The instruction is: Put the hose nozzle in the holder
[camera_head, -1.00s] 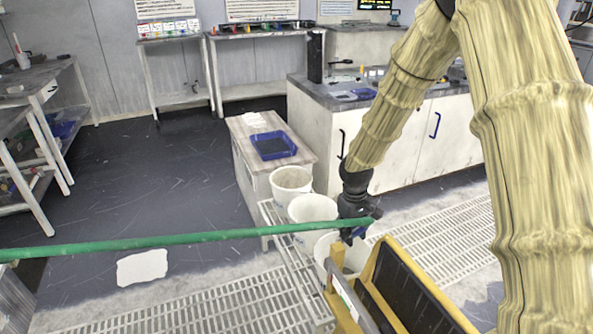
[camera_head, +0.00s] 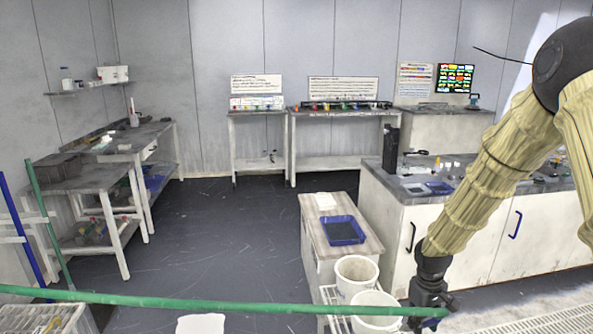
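My gripper (camera_head: 428,318) points down at the lower edge of the picture, right of the white buckets. A long green pole or hose (camera_head: 200,303) runs across the bottom and passes over the fingertips, its right end just beyond them. I cannot tell whether the fingers grip it or it only lies in front of them. No clear hose nozzle shows, and I cannot make out a holder for it.
White buckets (camera_head: 355,272) stand by a low cabinet with a blue tray (camera_head: 343,230). A counter (camera_head: 465,228) is at right. Shelved benches (camera_head: 100,185) stand at left, with a blue pole (camera_head: 22,225) and another green pole (camera_head: 45,215). Dark floor (camera_head: 220,240) between is free.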

